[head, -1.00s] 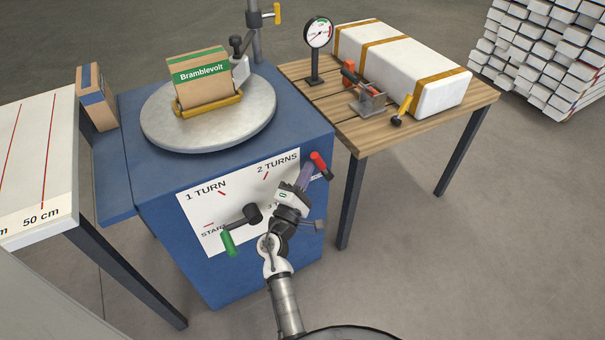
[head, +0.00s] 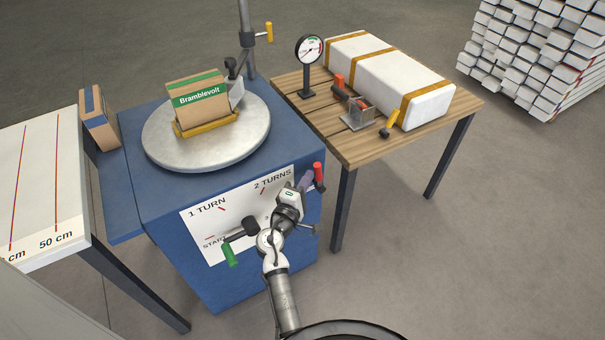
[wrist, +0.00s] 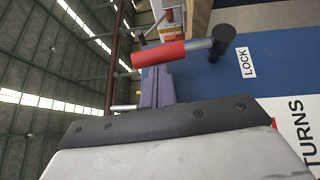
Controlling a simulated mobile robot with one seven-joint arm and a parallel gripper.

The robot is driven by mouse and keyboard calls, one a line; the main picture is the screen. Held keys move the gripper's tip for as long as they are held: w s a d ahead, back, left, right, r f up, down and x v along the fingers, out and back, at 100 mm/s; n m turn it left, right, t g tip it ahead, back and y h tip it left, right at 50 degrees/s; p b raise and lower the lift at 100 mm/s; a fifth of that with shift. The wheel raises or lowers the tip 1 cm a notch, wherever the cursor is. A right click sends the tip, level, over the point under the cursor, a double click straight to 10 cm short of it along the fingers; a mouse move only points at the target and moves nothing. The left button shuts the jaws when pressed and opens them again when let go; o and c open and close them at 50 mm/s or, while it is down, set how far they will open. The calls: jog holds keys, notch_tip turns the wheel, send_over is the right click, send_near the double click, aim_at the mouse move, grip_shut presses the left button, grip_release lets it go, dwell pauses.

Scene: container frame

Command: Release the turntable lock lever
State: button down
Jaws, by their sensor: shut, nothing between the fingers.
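The lock lever has a red grip (head: 318,174) and stands at the right front corner of the blue turntable cabinet (head: 150,200). In the wrist view its red grip (wrist: 158,54) lies across the picture on a grey rod, with a dark pivot post beside a LOCK label (wrist: 245,62). My gripper (head: 306,180) is shut and empty, just left of the lever. Its purple fingers (wrist: 157,86) show in the wrist view with their tips right at the red grip. I cannot tell whether they touch it.
A green-handled crank (head: 230,254) sits low on the cabinet's marked front plate, close to my arm. The round turntable (head: 205,155) carries a Bramblevolt box (head: 198,100). A wooden table (head: 350,150) with a gauge (head: 309,50) and a strapped white package (head: 390,75) stands at the right.

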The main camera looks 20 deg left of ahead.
aim_at(318, 172)
jog(key=shift+m+g, duration=0.6)
jog(key=shift+g, duration=0.3)
jog(key=w+p, duration=0.1)
jog(key=w+d+r, duration=0.1)
jog(key=w+d+p, duration=0.1)
jog(key=shift+d+r+p, duration=0.2)
jog(key=shift+r+p, duration=0.05)
jog(key=shift+p, duration=0.05)
jog(key=shift+w+d+r, duration=0.15)
jog(key=shift+w+d, duration=0.25)
jog(key=shift+w, duration=0.05)
jog(key=shift+w+d, duration=0.1)
jog(key=shift+r, duration=0.1)
